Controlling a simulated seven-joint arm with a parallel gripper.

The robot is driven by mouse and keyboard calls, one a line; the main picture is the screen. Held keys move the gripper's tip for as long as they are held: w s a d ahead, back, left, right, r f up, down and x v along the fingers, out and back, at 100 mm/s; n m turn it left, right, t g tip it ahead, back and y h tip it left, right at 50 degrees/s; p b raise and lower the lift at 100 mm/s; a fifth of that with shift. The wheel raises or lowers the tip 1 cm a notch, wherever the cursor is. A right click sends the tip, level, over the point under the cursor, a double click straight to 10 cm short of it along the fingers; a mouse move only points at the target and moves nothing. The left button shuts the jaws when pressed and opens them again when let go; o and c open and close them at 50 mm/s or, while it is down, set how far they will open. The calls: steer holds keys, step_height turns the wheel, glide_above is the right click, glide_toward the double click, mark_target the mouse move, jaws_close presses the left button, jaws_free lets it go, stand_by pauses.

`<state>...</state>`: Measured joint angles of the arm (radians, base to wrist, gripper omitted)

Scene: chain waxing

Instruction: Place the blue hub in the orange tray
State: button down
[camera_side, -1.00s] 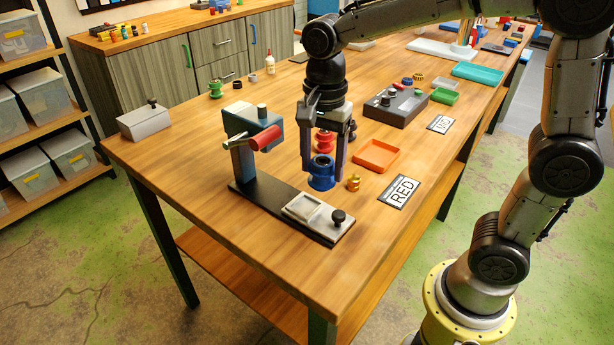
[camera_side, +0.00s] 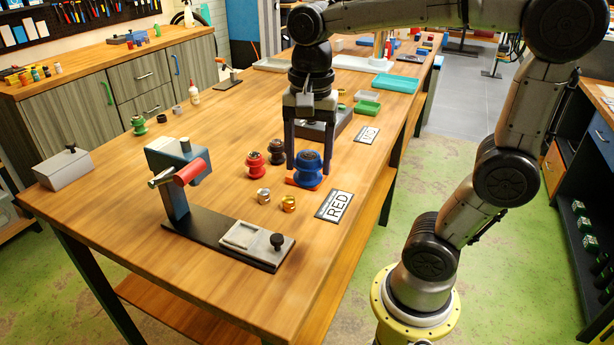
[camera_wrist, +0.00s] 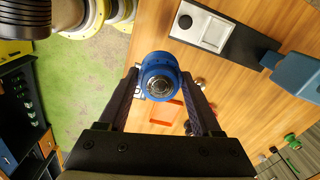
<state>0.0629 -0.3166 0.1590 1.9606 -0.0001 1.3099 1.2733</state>
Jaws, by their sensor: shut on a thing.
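The blue hub (camera_side: 309,169) is between the two fingers of my gripper (camera_side: 309,163), which is shut on it. The orange tray (camera_side: 290,182) is mostly hidden behind the hub and fingers in the side view. In the wrist view part of the orange tray (camera_wrist: 166,124) shows beyond the hub. The hub appears held above the tray; the exact gap cannot be told.
A red hub (camera_side: 255,165) and a dark hub (camera_side: 276,152) stand left of my gripper. The RED card (camera_side: 335,206) lies to the right. The black-based stand (camera_side: 205,232) is front left.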

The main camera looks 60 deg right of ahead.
steer(key=s+d+f+m, duration=0.15)
steer(key=d+m, duration=0.35)
steer(key=d, duration=0.8)
steer(key=w+d+f, duration=0.2)
steer(key=w+f, duration=0.1)
steer(key=w+d+f, duration=0.2)
steer(key=w+f, duration=0.1)
steer(key=w, duration=0.1)
steer(key=w+d+f, duration=0.3)
steer(key=shift+w+d, duration=0.1)
steer(key=shift+w, duration=0.1)
steer(key=shift+w+d+f, duration=0.1)
steer(key=shift+f, duration=0.85)
steer(key=shift+w+d+f, duration=0.1)
steer(key=shift+f, duration=0.8)
steer(key=shift+f, duration=0.1)
steer(key=shift+c, duration=0.3)
jaws_free()
